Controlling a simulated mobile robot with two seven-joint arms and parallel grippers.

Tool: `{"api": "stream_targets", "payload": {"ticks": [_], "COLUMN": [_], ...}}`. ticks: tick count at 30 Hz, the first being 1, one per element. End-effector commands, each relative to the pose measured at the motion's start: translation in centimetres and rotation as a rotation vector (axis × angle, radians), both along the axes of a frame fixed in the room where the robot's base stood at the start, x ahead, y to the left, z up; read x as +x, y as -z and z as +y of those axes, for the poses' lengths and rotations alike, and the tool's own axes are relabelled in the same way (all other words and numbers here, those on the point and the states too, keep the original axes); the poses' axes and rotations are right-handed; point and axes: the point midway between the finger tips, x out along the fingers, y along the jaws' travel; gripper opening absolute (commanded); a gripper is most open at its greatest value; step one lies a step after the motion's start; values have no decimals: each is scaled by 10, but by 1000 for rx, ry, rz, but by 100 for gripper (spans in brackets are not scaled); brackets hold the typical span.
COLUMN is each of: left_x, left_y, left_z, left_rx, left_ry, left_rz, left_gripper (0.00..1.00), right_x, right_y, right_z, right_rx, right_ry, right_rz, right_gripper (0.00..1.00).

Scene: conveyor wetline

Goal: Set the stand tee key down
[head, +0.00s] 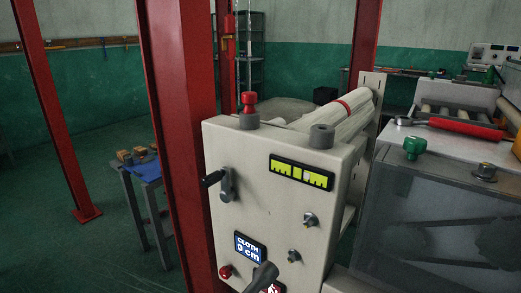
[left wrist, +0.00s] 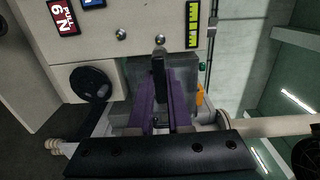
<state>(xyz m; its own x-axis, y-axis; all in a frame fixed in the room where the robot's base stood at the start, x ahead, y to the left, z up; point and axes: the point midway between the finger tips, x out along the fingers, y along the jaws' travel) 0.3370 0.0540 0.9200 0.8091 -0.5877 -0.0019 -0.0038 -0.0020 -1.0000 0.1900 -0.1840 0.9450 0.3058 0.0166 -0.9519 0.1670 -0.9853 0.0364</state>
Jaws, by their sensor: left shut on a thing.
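In the left wrist view my left gripper (left wrist: 160,122) has purple fingers shut on a dark, narrow bar, which I take to be the stand tee key (left wrist: 159,72). The bar stands out between the fingers toward the machine's pale panel (left wrist: 135,22). The rest of the key is hidden by the fingers and the black bar in front. I cannot tell whether the key touches anything. In the head view a dark rounded piece (head: 264,274) shows at the bottom edge, over the panel; I cannot tell what it is. My right gripper is in neither view.
The pale machine (head: 255,205) fills the middle of the head view, with a crank (head: 222,183), a red knob (head: 250,98) and a grey collar (head: 322,136) on it. A red post (head: 180,140) stands close at its left. A blue-topped table (head: 146,168) stands behind left.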

Motion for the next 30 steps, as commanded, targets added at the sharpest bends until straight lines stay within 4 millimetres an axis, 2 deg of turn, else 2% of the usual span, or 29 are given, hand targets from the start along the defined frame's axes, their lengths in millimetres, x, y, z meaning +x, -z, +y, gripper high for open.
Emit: {"api": "stream_targets", "payload": {"ticks": [1, 6, 13, 23, 30], "left_x": [-9, -30, -49, -9, 33], "left_y": [-3, -1, -1, 1, 3], "left_z": [7, 22, 35, 6, -24], "left_rx": [2, 0, 0, -3, -3], "left_ry": [-1, 0, 0, 1, 1], "left_rz": [2, 1, -2, -5, -6], "left_gripper": [0, 0, 0, 0, 0], "right_x": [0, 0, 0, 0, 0], "right_y": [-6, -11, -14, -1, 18], "right_z": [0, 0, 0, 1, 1], "right_rx": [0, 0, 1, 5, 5], "right_ry": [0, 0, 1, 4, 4], "right_rz": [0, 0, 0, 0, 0], "right_gripper": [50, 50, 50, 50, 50]}}
